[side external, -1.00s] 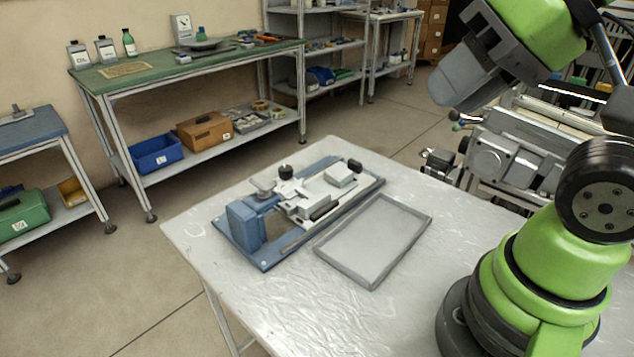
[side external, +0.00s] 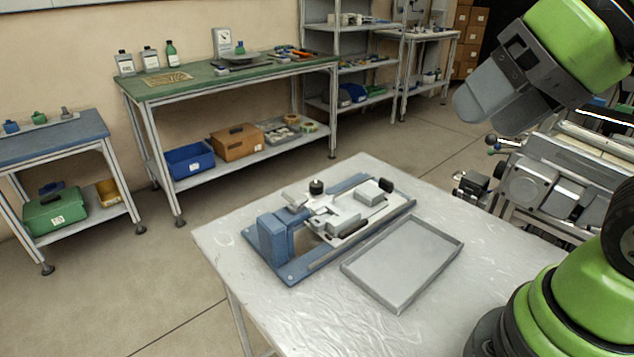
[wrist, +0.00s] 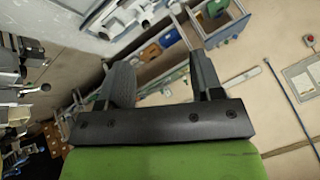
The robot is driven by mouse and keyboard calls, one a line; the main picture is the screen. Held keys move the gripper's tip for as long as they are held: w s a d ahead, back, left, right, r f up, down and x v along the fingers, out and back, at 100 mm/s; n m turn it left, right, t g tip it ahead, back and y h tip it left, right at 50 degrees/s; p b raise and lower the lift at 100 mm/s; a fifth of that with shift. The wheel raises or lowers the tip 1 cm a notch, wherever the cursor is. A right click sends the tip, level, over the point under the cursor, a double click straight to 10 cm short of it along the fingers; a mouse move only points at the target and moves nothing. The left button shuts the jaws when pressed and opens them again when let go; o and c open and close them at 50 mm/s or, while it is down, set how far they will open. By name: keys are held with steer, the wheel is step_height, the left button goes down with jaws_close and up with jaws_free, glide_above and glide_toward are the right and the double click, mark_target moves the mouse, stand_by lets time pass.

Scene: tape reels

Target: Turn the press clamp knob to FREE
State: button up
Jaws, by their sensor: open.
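The press fixture, with a blue base (side external: 292,272) and pale metal parts, sits on the table in the side external view. A round black knob (side external: 316,187) stands upright at its back, and a second black knob (side external: 386,185) is at its right end. I cannot tell which is the clamp knob, and no FREE marking is readable. My gripper (side external: 478,103) is high above the table's back right, well apart from the fixture. In the wrist view my gripper (wrist: 160,60) is open, with nothing between its fingers.
A shallow grey tray (side external: 402,262) lies beside the fixture, to its right. The table's front (side external: 300,310) is bare. A grey machine (side external: 550,180) stands behind the table on the right. A green-topped bench (side external: 225,77) and a blue-topped bench (side external: 50,140) stand by the wall.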

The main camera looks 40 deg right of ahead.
steer(key=w+d+g+h, duration=0.1)
steer(key=w+d, duration=0.1)
steer(key=w, duration=0.7)
steer(key=g+h, duration=0.2)
steer(key=h, duration=0.1)
glide_above(316, 183)
steer(key=s+a, duration=0.2)
steer(key=s, duration=0.2)
step_height(316, 183, down, 17)
steer(key=shift+m, duration=0.4)
steer(key=x, duration=1.1)
steer(key=shift+s+f, duration=0.1)
steer(key=shift+s, duration=0.05)
steer(key=c, duration=0.9)
